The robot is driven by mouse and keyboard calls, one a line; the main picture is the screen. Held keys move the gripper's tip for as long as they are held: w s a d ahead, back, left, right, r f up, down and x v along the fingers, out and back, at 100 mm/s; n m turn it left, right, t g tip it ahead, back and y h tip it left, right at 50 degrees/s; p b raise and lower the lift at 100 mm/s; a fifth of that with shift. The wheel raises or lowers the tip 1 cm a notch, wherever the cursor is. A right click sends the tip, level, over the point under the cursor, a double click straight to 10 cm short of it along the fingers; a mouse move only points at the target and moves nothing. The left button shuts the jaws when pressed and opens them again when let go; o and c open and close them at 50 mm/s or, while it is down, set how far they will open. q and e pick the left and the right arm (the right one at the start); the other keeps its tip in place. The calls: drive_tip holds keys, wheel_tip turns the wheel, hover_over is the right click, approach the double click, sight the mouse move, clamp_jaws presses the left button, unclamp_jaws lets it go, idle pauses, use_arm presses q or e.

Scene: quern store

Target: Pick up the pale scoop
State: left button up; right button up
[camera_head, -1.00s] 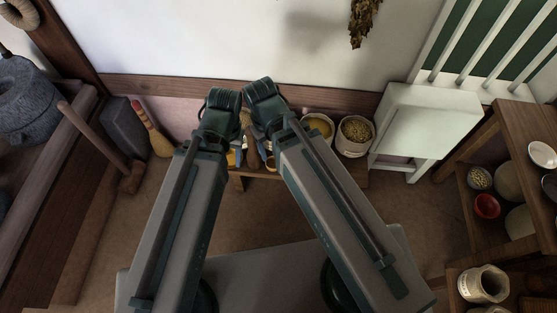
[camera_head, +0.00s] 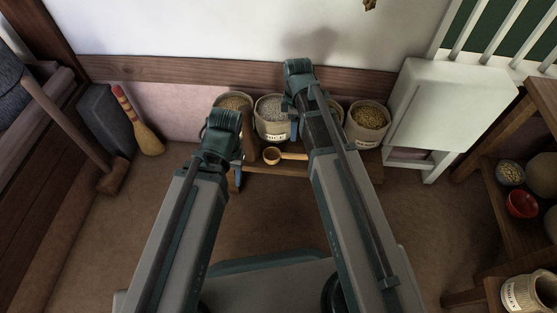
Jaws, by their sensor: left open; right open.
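A pale tan scoop (camera_head: 272,156) with a round bowl lies on the low wooden bench (camera_head: 335,168) by the back wall. Its handle points right, and its far end is close to or behind my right arm. My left gripper (camera_head: 236,178) is open, left of the scoop and apart from it in the picture; my own wrist hides much of it. My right gripper (camera_head: 293,125) is open, in front of the sacks and above and right of the scoop's bowl. Its fingers are largely hidden by my arm.
Behind the scoop stand several grain sacks, among them a white-grained one (camera_head: 272,112) and a yellow-grained one (camera_head: 369,118). A brush (camera_head: 140,125) leans at the left wall. A white cabinet (camera_head: 440,105) stands right of the bench. The floor before the bench is clear.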

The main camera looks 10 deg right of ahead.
drive_tip(key=b, duration=0.9)
hover_over(292, 155)
drive_tip(key=f, duration=0.8)
drive_tip(key=shift+w+d+f, duration=0.1)
drive_tip(key=shift+w+f, duration=0.25)
drive_tip(key=shift+w, duration=0.05)
drive_tip(key=f+b, duration=0.5)
drive_tip(key=shift+s+f, duration=0.1)
drive_tip(key=shift+s, duration=0.2)
clamp_jaws()
